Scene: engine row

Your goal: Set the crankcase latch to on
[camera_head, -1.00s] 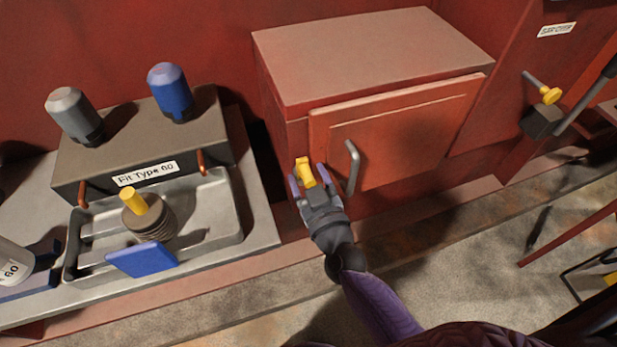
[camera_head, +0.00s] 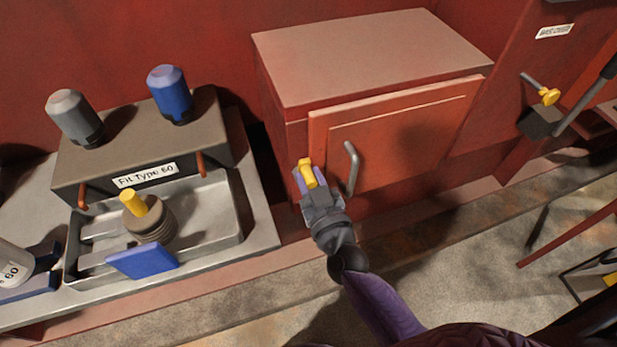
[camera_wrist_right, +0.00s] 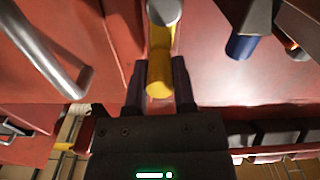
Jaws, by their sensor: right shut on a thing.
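The yellow crankcase latch (camera_head: 307,171) is on the front of the red cabinet (camera_head: 285,130), just left of its door (camera_head: 400,130). My right gripper (camera_head: 306,183) is shut on the latch, with a finger on each side. In the right wrist view the yellow latch (camera_wrist_right: 160,70) stands between the two dark fingers of the gripper (camera_wrist_right: 160,92), and a round grey end shows at its top. The latch points nearly up and down in the head view. No on or off marking is readable. My left gripper is not in view.
A grey bent door handle (camera_head: 352,167) is close on the right of my gripper. A metal tray (camera_head: 225,235) holding a yellow-topped round part (camera_head: 148,215) is at left. Another yellow knob (camera_head: 549,96) is at far right.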

